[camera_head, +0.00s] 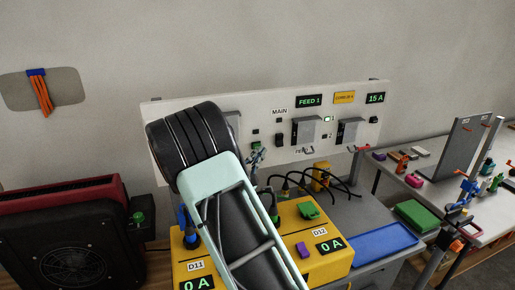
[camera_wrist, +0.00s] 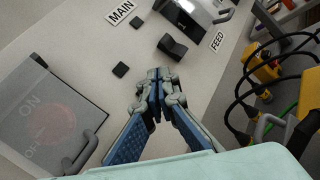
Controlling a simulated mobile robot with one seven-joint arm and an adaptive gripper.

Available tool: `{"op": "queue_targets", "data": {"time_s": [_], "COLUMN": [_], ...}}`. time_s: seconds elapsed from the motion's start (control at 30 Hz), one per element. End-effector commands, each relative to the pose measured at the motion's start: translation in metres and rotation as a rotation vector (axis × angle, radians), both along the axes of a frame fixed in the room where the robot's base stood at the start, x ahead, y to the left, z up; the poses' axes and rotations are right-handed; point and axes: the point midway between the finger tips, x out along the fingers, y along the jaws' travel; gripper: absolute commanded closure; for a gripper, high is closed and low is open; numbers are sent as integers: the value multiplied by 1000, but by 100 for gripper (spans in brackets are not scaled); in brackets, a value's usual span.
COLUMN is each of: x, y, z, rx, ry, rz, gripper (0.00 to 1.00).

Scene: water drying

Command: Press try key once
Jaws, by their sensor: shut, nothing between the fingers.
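No key with a readable TRY mark shows in either view. The white panel (camera_head: 180,118) carries a MAIN label (camera_head: 280,111), small dark square keys and a dark rocker (camera_head: 281,141). In the wrist view I see the rocker (camera_wrist: 172,46), one small dark square (camera_wrist: 121,69) and another small dark square (camera_wrist: 136,22) beside the MAIN label (camera_wrist: 120,12). My gripper (camera_wrist: 157,78) is shut and empty, in front of the panel, its tips just below the rocker in that view. In the head view my gripper (camera_head: 256,157) is partly hidden by my arm.
A see-through cover marked ON and OFF (camera_wrist: 50,110) with a grey handle is left of my gripper. Grey hooded switches (camera_head: 305,130) are on the panel. Yellow boxes (camera_head: 335,262) with black cables stand below. A blue tray (camera_head: 385,245) lies right; a red-black machine (camera_head: 75,235) stands left.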

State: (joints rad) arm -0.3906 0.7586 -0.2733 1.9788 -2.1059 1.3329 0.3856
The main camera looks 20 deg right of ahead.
Motion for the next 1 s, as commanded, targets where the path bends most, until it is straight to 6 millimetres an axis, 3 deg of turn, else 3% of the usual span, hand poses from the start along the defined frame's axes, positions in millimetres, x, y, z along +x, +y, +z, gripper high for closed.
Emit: {"op": "queue_targets", "data": {"time_s": [1.0], "x": [12], "y": [0], "z": [0], "rx": [0], "ry": [0], "rz": [0], "gripper": [100]}}
